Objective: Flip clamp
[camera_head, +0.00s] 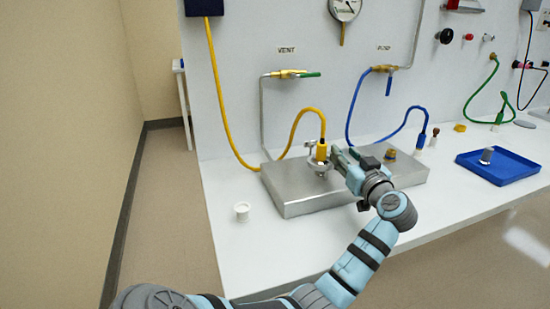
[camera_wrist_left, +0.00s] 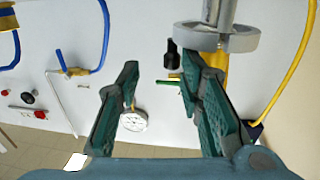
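A silvery ring clamp (camera_head: 319,166) sits around the joint below the yellow hose's end fitting (camera_head: 321,151), on top of a metal box (camera_head: 300,198). My left gripper (camera_head: 340,158) is just right of the clamp, its fingers pointing toward it. In the left wrist view, a round metal flange or clamp part (camera_wrist_left: 216,39) is at the top, close to the right finger. My left gripper (camera_wrist_left: 165,98) is open there, with nothing held between its fingers. A small dark piece (camera_wrist_left: 171,55) shows near the right finger; I cannot tell what it is. My right gripper is not in view.
A blue tray (camera_head: 500,167) with a grey piece lies at the right. The yellow hose (camera_head: 301,119) and blue hose (camera_head: 385,139) loop close above the box. The white bench (camera_head: 245,265) is clear in front.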

